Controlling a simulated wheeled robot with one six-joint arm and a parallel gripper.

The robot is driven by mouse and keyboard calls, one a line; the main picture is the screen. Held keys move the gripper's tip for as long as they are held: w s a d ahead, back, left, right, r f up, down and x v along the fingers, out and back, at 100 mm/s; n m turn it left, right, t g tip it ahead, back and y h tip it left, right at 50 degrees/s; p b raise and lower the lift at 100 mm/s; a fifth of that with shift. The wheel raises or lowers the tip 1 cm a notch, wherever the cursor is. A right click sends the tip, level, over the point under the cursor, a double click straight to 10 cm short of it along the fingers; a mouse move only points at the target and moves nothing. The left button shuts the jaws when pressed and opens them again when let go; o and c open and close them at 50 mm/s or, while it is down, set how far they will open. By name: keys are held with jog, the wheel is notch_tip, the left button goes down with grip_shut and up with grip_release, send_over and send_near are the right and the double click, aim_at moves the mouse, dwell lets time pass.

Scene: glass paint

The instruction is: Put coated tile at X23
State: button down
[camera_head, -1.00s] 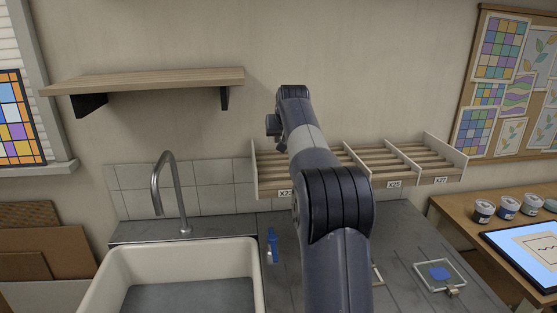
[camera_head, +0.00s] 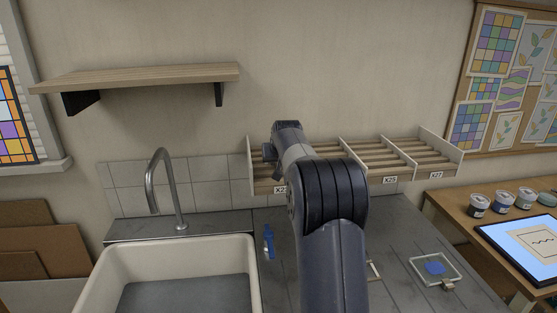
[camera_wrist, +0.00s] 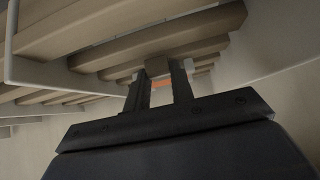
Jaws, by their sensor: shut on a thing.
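The wooden drying rack (camera_head: 405,160) stands against the back wall, split into bays by white dividers. The bay label at the left (camera_head: 280,190) is partly covered by my arm and reads "X2…". My gripper (camera_wrist: 160,80) is hidden behind my arm in the head view. In the wrist view its fingers are shut on a small brown block, seemingly a clip (camera_wrist: 157,66). An orange strip, seemingly the coated tile (camera_wrist: 160,84), shows between the fingers. The rack slats (camera_wrist: 165,45) lie close around it; whether the tile touches them cannot be told.
A sink (camera_head: 170,245) with a tap (camera_head: 165,190) is at the left. A blue tool (camera_head: 269,242) lies on the counter. A clipped tile with a blue patch (camera_head: 435,268) lies at the right. A shelf (camera_head: 140,75) hangs above. Paint jars (camera_head: 502,202) stand on the side table.

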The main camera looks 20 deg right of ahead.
jog(key=shift+f, duration=0.1)
jog(key=c, duration=1.2)
grip_release()
jog(key=shift+c, duration=0.2)
jog(key=shift+r, duration=0.25)
jog(key=b+v, duration=0.2)
jog(key=v, duration=1)
jog(key=shift+b, duration=0.4)
jog(key=shift+f, duration=0.15)
